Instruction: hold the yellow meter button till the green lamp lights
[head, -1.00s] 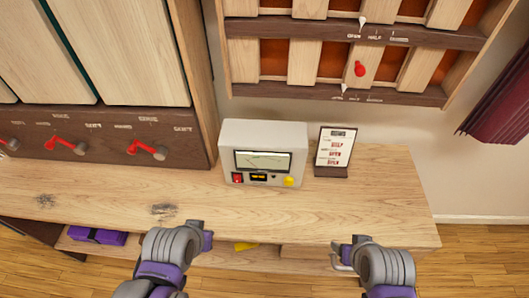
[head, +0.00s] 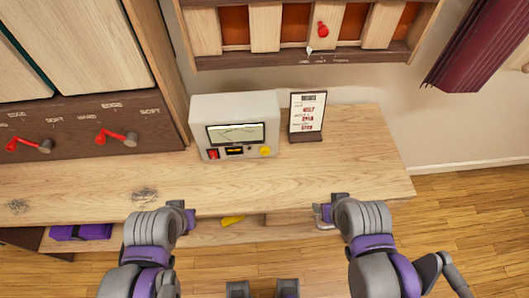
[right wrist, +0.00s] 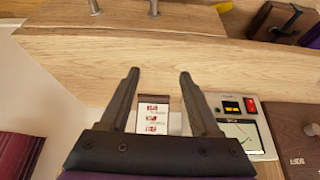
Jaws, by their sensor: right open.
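The meter (head: 207,112) is a pale box with a screen, standing on the wooden bench. Its yellow button (head: 265,152) is at the lower right of its front, with a red switch (head: 212,154) at the lower left. No green light shows on it. My right gripper (head: 323,214) is open and empty at the bench's front edge, right of and apart from the button. In the right wrist view its fingers (right wrist: 160,78) are spread, and the meter (right wrist: 255,137) is partly hidden behind one. My left gripper (head: 190,217) is near the front edge, apart from the meter; its jaws are unclear.
A small sign (head: 308,112) stands on the bench (head: 350,165) right of the meter. A slatted wall panel (head: 265,28) with a red knob (head: 323,30) hangs above. Red levers (head: 116,136) are on a cabinet at left. The bench in front of the meter is clear.

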